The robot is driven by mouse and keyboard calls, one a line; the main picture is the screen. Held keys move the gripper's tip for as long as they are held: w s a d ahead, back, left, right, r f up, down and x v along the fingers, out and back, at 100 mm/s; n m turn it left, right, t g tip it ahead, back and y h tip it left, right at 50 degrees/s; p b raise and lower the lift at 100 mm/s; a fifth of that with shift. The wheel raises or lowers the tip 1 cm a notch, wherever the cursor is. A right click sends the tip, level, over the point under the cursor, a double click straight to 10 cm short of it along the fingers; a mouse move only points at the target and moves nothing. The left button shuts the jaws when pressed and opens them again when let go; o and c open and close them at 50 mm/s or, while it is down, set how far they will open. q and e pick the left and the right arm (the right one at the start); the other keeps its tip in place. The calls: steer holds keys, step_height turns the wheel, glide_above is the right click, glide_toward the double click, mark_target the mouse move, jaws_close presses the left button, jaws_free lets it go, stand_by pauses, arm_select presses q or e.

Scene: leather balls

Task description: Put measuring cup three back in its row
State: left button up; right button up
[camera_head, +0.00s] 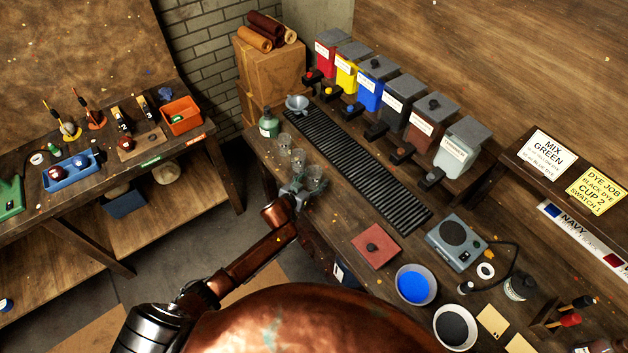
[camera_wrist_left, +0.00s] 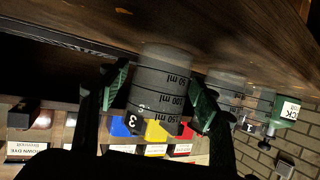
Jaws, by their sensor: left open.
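Measuring cup three (camera_head: 316,178), a clear cup with a black 3, stands upright on the bench at the near end of a short line of cups. In the left wrist view, which is upside down, the cup (camera_wrist_left: 157,88) is between the two green-padded fingers of my left gripper (camera_wrist_left: 160,92). The gripper is open, with a finger on each side; whether either pad touches the cup is unclear. In the head view my left gripper (camera_head: 303,189) is at this cup. Two more cups stand behind it, the middle one (camera_head: 298,158) and the far one (camera_head: 284,139). My right gripper is not in view.
A green bottle (camera_head: 268,124) and a grey funnel (camera_head: 297,103) stand beyond the cups. A black slatted mat (camera_head: 350,160) runs alongside, before several dye bins. A red square (camera_head: 376,246), a scale (camera_head: 456,243) and a blue-filled bowl (camera_head: 414,285) lie nearer.

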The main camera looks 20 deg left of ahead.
arm_select(q)
steer(key=shift+r, duration=0.2)
steer(key=v, duration=1.2)
steer(key=shift+p, duration=0.4)
